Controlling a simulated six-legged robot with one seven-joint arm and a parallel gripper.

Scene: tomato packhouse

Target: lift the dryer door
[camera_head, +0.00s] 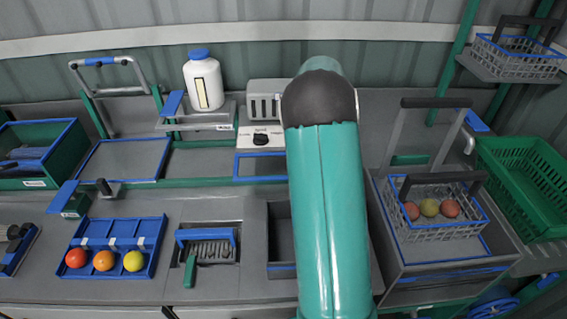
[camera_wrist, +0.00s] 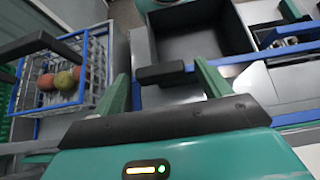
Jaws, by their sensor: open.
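In the wrist view a black bar handle (camera_wrist: 161,73) lies between the two fingers of my gripper (camera_wrist: 165,84). The gripper is open; whether a finger touches the handle I cannot tell. The handle sits by a blue edge (camera_wrist: 232,63) of a light grey panel, which looks like the dryer door. In the head view a blue-edged panel (camera_head: 262,168) shows below a grey vented unit with a black knob (camera_head: 261,139). My green arm covers the panel's right part, the handle and the gripper there.
A wire basket (camera_head: 437,228) with several tomatoes sits at the right, left in the wrist view (camera_wrist: 61,76). An open grey bin (camera_head: 279,243) lies below the panel. A blue tray (camera_head: 116,231) holds three tomatoes. A white bottle (camera_head: 204,80) and a green crate (camera_head: 526,186) stand farther off.

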